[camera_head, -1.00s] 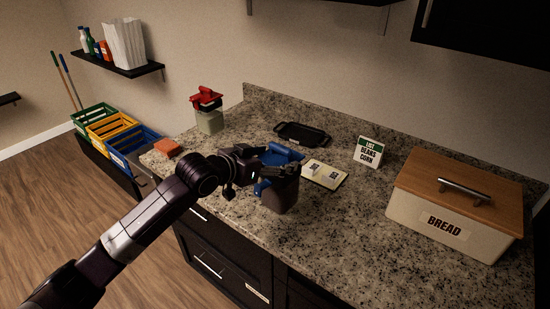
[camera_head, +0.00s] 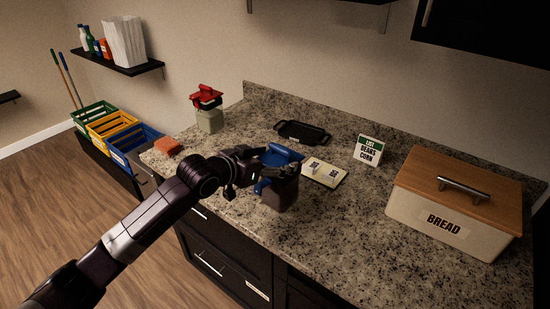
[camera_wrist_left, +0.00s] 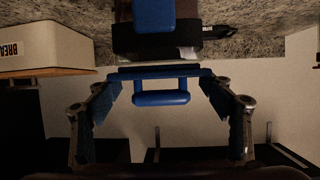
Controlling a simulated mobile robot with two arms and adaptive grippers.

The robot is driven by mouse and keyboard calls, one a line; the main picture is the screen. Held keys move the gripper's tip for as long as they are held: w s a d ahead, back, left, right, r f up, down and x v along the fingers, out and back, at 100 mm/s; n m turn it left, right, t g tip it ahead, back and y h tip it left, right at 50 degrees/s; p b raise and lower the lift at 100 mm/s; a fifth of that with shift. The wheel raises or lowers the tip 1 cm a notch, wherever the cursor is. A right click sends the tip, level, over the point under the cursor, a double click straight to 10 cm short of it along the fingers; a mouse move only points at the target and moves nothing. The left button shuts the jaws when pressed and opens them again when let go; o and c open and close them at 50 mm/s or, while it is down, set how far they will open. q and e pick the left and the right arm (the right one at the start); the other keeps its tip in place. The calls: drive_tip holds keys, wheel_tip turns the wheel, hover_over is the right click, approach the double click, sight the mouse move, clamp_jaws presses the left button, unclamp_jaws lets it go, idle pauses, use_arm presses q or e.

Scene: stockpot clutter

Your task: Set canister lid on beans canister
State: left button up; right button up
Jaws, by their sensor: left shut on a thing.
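The blue canister lid (camera_head: 281,153) has a raised handle, seen clearly in the left wrist view (camera_wrist_left: 160,98). My left gripper (camera_head: 285,172) is shut on the lid, with a finger at each side of it in the wrist view. A dark canister with blue on its side (camera_head: 284,200) stands below the fingers near the counter's front edge. It seems to be the beans canister, though I read no name on it. My right gripper is not in view.
A pale canister (camera_head: 209,121) with a red top stands at the back left, near an orange block (camera_head: 167,146). A black tray (camera_head: 302,132), a card board (camera_head: 325,173), a list sign (camera_head: 369,151) and a bread box (camera_head: 440,222) stand around. The front right counter is clear.

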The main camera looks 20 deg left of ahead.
use_arm(q)
drive_tip(key=shift+f, duration=0.5)
drive_tip(key=o, duration=1.2)
